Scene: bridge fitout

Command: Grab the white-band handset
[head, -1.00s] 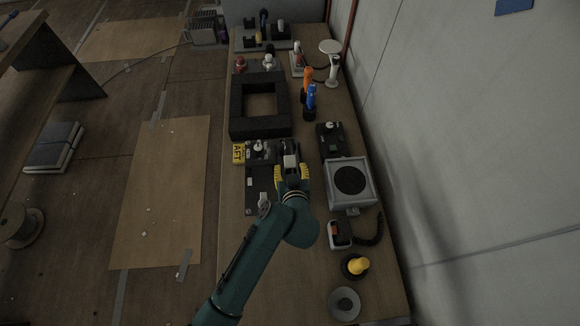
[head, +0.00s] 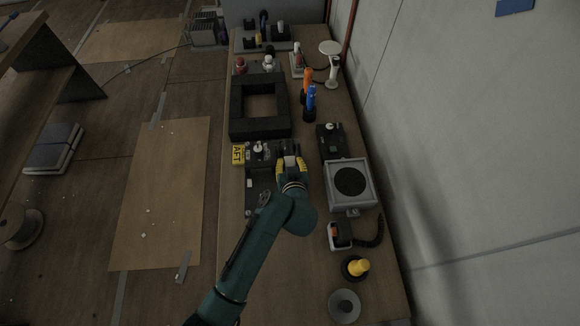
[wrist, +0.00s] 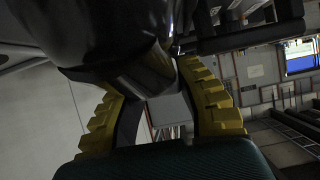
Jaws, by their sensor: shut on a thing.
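The white-band handset (head: 290,162) shows as a pale band with dark parts around it, on the right side of the dark console (head: 262,153). My gripper (head: 291,166) is over it from the near side, with yellow fingers shut on its two sides. In the wrist view the fingers of my gripper (wrist: 165,105) flank a pale block, with a large glossy black shape above. Most of the handset is hidden by the fingers and wrist, and I cannot tell whether it is lifted off the console.
A grey speaker box (head: 350,183) stands close on the right. Nearer are a red-marked handset (head: 341,235) with a coiled cord and a yellow knob (head: 357,266). A black square frame (head: 260,131) lies beyond the console. A yellow AFT tag (head: 238,154) is on the left.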

